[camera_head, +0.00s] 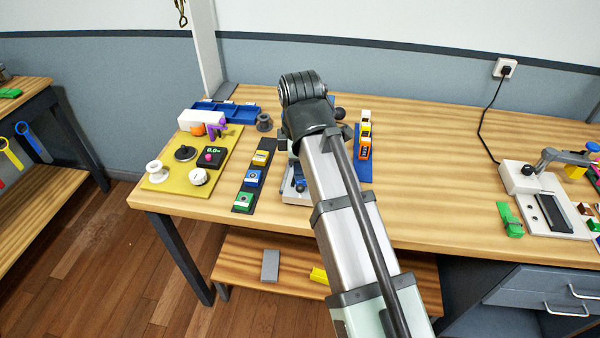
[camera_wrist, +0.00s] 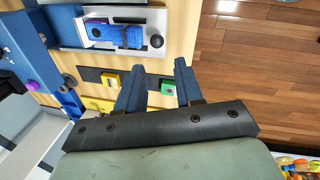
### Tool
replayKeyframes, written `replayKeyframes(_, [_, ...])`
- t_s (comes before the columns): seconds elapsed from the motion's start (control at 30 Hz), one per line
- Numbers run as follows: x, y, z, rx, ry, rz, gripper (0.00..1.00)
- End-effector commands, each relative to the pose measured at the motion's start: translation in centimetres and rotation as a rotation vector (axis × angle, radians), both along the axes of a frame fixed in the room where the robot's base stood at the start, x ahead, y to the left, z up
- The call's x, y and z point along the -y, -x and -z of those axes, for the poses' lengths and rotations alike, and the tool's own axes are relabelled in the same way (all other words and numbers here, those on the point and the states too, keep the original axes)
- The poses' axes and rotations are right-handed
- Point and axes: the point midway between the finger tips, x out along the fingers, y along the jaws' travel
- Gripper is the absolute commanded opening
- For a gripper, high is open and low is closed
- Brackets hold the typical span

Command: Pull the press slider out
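The press (camera_head: 297,197) stands on the bench right of the black strip and is mostly hidden by my arm in the head view. In the wrist view its grey base (camera_wrist: 88,39) is at upper left, with a blue upright (camera_wrist: 45,30) at its left end. A blue block, seemingly the press slider (camera_wrist: 122,38), sits in the base with a dark knob (camera_wrist: 156,41) beside its right end. My gripper (camera_wrist: 160,65) is open and empty, its two dark blue fingers apart from the slider in the picture. In the head view the fingers are hidden.
A black strip (camera_head: 249,190) with yellow, blue and green blocks lies left of the press. Further left is a yellow panel (camera_head: 160,184) with knobs. A blue holder (camera_head: 365,170) with upright blocks is right of my wrist. Bare bench top (camera_head: 440,180) lies to the right.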

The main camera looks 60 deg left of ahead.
Motion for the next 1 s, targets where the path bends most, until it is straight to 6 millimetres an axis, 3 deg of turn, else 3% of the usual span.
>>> replayKeyframes(0.13, [0.3,0.2,-2.1,0.000,-0.001,0.000,0.36])
replayKeyframes(0.37, [0.6,0.4,-3.7,0.000,0.000,0.000,0.36])
replayKeyframes(1.0, [0.7,0.5,-4.0,0.000,0.000,0.000,0.36])
